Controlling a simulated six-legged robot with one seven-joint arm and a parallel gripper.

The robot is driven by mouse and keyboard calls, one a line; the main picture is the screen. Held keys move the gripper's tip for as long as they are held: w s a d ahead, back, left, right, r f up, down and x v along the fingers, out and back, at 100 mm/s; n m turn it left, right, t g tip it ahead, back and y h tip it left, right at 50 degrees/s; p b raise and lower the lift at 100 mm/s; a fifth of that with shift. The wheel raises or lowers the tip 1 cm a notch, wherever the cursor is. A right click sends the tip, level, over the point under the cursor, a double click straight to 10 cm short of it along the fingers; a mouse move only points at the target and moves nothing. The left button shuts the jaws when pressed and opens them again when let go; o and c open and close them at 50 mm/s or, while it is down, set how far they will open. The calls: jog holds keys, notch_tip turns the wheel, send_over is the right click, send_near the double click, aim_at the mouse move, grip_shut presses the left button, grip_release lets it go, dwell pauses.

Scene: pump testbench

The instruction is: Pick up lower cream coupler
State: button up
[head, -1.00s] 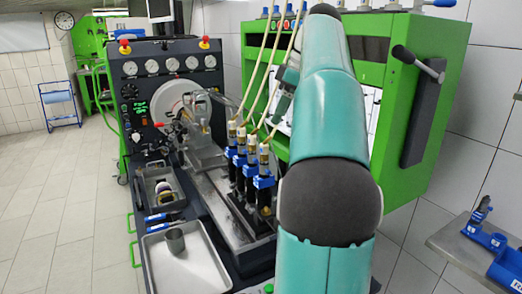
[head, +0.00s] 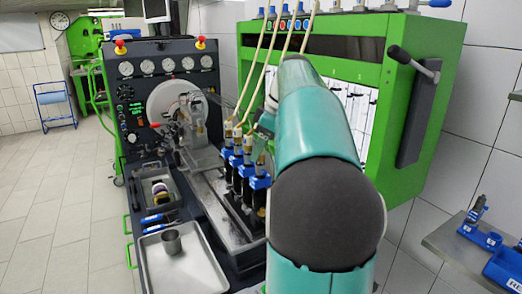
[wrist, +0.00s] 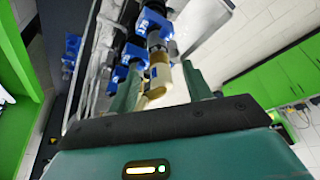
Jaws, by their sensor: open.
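A cream coupler (wrist: 158,80) shows in the wrist view between the two fingers of my gripper (wrist: 160,70). The fingers are open on either side of it, and I cannot tell whether either one touches it. Another brass-coloured fitting (wrist: 154,40) sits just beyond, on a blue clamp body (wrist: 153,22). In the head view, several hose-end couplers (head: 237,142) stand in a row on blue-and-black injectors (head: 258,183).
Cream hoses (head: 266,68) run from the green cabinet (head: 428,80) down to the couplers. A gauge panel (head: 166,66) stands behind. A side shelf (head: 450,240) is at right.

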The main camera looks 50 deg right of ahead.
jog(key=shift+c, duration=0.2)
jog(key=c, duration=1)
jog(key=shift+r, duration=0.15)
jog(key=shift+r, duration=0.25)
grip_shut()
jog(key=r, duration=0.2)
jog(key=s+r, duration=0.1)
jog(key=shift+a+r, duration=0.15)
jog(key=shift+r, duration=0.25)
jog(key=s+a+r, duration=0.4)
jog(key=s+r, duration=0.4)
jog(key=s, duration=0.4)
jog(key=shift+s+r, duration=0.15)
jog(key=shift+r, duration=0.05)
jog(key=shift+s, duration=0.1)
